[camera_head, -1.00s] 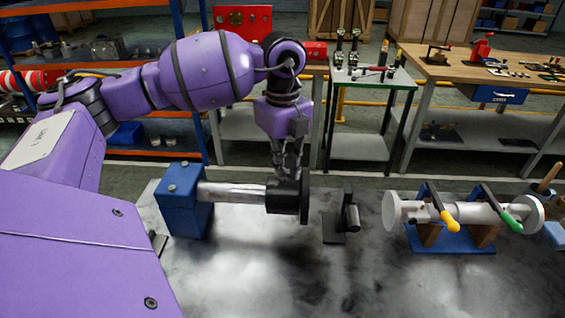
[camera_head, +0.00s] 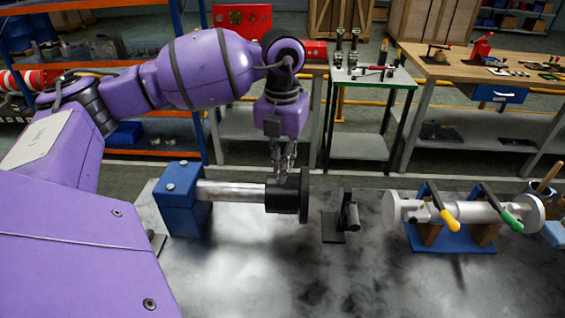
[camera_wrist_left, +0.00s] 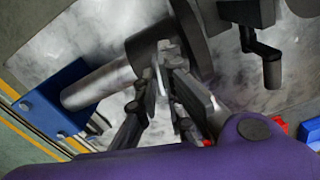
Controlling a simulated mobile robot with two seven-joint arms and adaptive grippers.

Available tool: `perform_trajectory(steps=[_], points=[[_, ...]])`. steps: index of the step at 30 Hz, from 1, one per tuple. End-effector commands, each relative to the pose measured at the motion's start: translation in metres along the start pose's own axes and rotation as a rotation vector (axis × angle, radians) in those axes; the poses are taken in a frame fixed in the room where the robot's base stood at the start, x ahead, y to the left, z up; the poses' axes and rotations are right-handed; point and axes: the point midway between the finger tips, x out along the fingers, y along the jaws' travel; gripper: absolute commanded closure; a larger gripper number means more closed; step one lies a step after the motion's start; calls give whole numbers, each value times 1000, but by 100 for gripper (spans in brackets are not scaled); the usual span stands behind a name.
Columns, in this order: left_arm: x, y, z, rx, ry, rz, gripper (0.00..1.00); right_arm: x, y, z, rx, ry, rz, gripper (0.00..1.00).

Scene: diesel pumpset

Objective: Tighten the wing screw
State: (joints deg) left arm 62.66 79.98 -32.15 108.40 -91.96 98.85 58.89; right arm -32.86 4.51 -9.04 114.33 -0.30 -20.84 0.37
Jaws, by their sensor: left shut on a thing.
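A black collar with a wide flange (camera_head: 290,196) sits on the right end of a horizontal steel bar (camera_head: 233,190). The bar's left end is held in a blue block (camera_head: 182,200) on the metal table. My left gripper (camera_head: 281,177) points down onto the top of the collar, its fingers shut. In the left wrist view the fingertips (camera_wrist_left: 160,82) close at the collar (camera_wrist_left: 152,48). The wing screw is between the fingers and mostly hidden by them; I cannot make out its wings. My right gripper is in neither view.
A small black stand with a dark cylinder (camera_head: 350,215) is just right of the collar. Further right, a flanged grey pipe (camera_head: 468,213) lies in a blue clamp fixture with yellow and green handles. The front of the table (camera_head: 330,280) is clear.

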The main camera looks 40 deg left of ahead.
Motion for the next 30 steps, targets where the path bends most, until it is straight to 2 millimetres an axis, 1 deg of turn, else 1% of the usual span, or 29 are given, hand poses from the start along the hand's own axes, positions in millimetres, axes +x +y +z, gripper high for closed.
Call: perform_trajectory(steps=[6,15,22,30], points=[[2,0,0,198,1,1,100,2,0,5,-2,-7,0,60],[1,0,0,417,1,0,100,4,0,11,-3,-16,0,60],[1,0,0,514,1,0,100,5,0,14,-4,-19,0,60],[0,0,0,554,1,0,100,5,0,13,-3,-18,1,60]])
